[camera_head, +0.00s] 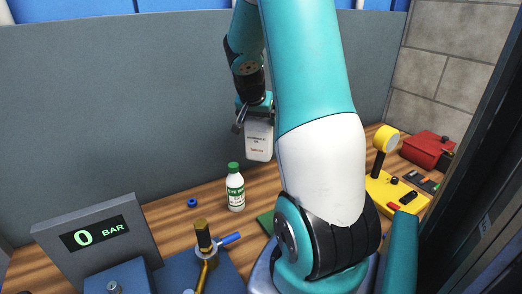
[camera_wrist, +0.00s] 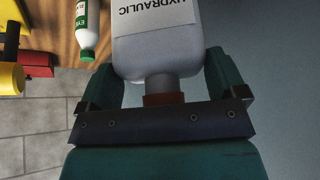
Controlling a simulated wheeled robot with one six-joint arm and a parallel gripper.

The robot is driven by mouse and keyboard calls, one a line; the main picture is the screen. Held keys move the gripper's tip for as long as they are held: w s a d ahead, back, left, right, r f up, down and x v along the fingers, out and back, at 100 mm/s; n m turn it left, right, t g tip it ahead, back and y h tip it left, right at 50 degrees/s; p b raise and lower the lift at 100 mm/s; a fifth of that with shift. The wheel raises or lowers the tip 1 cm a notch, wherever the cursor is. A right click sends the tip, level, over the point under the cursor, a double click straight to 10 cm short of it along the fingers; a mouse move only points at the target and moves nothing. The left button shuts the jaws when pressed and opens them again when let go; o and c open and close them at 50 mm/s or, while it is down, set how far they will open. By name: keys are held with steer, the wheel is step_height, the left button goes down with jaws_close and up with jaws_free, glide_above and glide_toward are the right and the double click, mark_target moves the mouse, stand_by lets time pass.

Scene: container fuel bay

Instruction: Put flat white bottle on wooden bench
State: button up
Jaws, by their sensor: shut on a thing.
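The flat white bottle (camera_head: 259,141) has a label with dark and red print. My gripper (camera_head: 254,106) is shut on it near its top and holds it upright above the wooden bench (camera_head: 159,217), in front of the grey back panel. In the head view the bottle's bottom appears clear of the bench, but the exact height is hard to tell.
A green-capped eye wash bottle (camera_head: 236,190) stands on the bench below and left of the held bottle. A blue ring (camera_head: 192,202) lies further left. A pressure display (camera_head: 97,236) and a brass valve (camera_head: 203,240) are at front left. A yellow device (camera_head: 394,192) and red case (camera_head: 427,149) are at right.

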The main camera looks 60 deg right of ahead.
mark_target(258, 146)
step_height(258, 146, down, 10)
steer(key=shift+f+p, duration=0.25)
steer(key=shift+p, duration=0.6)
steer(key=shift+f, duration=0.2)
steer(key=o, duration=1.4)
steer(key=shift+s, duration=0.1)
steer(key=shift+r, duration=0.3)
steer(key=b+v, duration=0.2)
steer(key=v, duration=0.9)
steer(key=shift+a+r, duration=0.25)
steer(key=shift+r, duration=0.1)
